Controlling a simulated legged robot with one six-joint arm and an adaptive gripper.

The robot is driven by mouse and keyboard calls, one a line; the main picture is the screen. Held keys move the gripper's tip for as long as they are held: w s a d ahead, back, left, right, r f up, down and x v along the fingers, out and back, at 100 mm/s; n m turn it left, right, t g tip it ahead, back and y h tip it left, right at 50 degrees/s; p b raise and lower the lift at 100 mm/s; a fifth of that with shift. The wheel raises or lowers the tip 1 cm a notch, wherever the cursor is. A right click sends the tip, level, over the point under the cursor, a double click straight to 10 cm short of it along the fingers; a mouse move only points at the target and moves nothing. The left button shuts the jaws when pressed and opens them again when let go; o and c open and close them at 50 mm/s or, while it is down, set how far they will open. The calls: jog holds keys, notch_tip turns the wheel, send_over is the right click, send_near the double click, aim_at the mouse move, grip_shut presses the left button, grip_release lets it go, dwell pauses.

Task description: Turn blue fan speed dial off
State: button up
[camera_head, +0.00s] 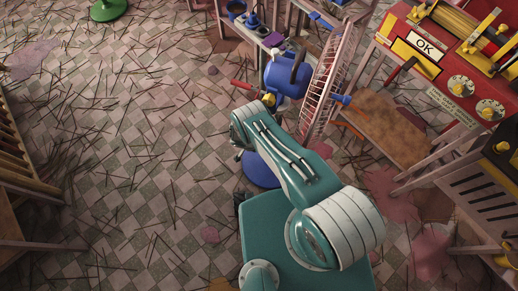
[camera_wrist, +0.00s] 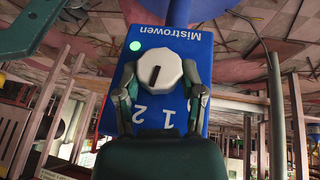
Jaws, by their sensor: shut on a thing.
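The blue fan (camera_head: 287,78) stands on a round blue base (camera_head: 262,172) in the head view, with its wire cage (camera_head: 334,82) facing right. In the wrist view its blue control box (camera_wrist: 178,44) appears upside down, with the word Mistrowen, a lit green light (camera_wrist: 135,45) and the numerals 1 and 2. The white dial (camera_wrist: 172,68) has a black, slightly slanted bar. I cannot tell which end of the bar is the pointer. My gripper (camera_wrist: 160,74) is shut on the dial, one finger on each side. My arm hides the gripper and dial in the head view.
A red machine (camera_head: 462,70) with an OK sign and dials stands at the right. A wooden shelf (camera_head: 375,120) is beside the fan cage.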

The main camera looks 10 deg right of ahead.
jog(key=shift+w+a+g+h, duration=0.1)
jog(key=shift+w+g+h, duration=0.25)
jog(key=shift+g, duration=0.35)
jog(key=shift+s+r, duration=0.1)
jog(key=o, duration=1.1)
jog(key=shift+a, duration=0.1)
jog(key=shift+o, duration=0.2)
jog(key=shift+s, duration=0.1)
jog(key=v, duration=1.1)
jog(key=shift+a+r, duration=0.25)
jog(key=shift+a, duration=0.05)
